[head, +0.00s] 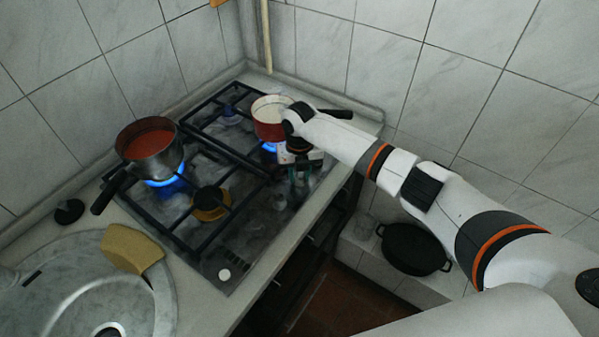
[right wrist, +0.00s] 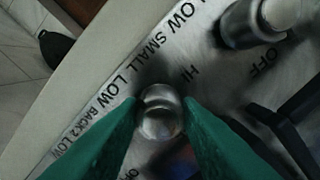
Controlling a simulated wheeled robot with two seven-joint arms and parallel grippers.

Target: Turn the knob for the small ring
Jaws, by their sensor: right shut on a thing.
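My right gripper (head: 298,172) reaches down to the knobs at the right edge of the hob (head: 237,240). In the right wrist view its green fingers (right wrist: 160,118) are shut on the sides of a round metal knob (right wrist: 160,112). The word SMALL (right wrist: 143,58) is printed on the panel beside this knob, with LOW and HI around it. A second knob (right wrist: 285,17) stands apart at the upper right, near the word OFF. My left gripper is out of view.
A steel pot with red contents (head: 148,148) sits over a blue flame at the left. A red pot with pale contents (head: 268,118) sits over another flame, close to my right wrist. A sponge (head: 132,248) lies by the sink. A black pan (head: 412,248) is lower right.

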